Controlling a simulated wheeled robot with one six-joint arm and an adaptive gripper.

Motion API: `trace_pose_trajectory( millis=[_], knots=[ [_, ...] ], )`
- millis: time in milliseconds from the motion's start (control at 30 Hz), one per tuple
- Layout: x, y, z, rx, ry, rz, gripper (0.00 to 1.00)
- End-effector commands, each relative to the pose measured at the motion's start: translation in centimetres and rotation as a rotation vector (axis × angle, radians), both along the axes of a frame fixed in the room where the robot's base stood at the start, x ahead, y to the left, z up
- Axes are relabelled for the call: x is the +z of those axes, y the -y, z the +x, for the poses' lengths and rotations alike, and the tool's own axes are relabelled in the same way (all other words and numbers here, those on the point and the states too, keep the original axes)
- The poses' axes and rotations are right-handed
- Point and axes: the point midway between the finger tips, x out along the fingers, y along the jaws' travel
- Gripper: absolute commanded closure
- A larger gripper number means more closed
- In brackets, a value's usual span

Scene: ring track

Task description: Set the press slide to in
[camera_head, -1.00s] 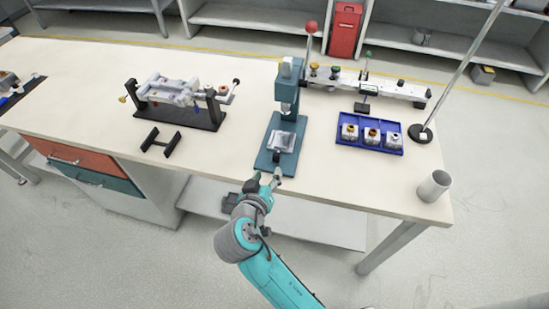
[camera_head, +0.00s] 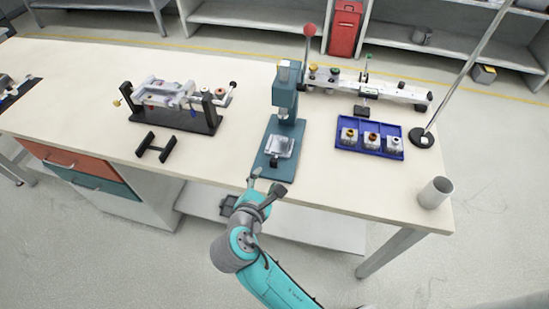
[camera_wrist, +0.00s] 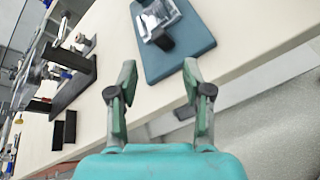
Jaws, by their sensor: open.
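A teal press (camera_head: 286,110) stands on the bench with a red-knobbed lever (camera_head: 309,32) at its upper right. On its teal base sits a silver slide (camera_head: 279,146) with a dark block at its front, which also shows in the wrist view (camera_wrist: 157,18). Whether the slide is in or out, I cannot tell for sure; it lies forward of the press column. My gripper (camera_head: 262,184) is open and empty in front of the press base, at the bench's front edge. In the wrist view, its two fingers (camera_wrist: 160,85) are spread apart, short of the base.
A blue tray (camera_head: 350,149) with several small blocks lies right of the press. A black-based fixture (camera_head: 172,119) and a black bracket (camera_head: 152,147) are on the left. A grey cup (camera_head: 435,192) stands at the right corner. A pole stand (camera_head: 421,138) rises behind it.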

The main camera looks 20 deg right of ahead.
Motion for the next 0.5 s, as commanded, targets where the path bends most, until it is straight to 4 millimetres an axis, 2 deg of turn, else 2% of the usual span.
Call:
trace_pose_trajectory(
  millis=[200,333,500],
  knots=[
    [-0.06,-0.29,-0.39,0.157,-0.221,-0.303,0.50],
    [-0.08,-0.37,-0.51,0.215,-0.303,-0.418,0.50],
    [-0.16,-0.27,-0.41,0.244,-0.346,-0.475,0.50]
  ],
)
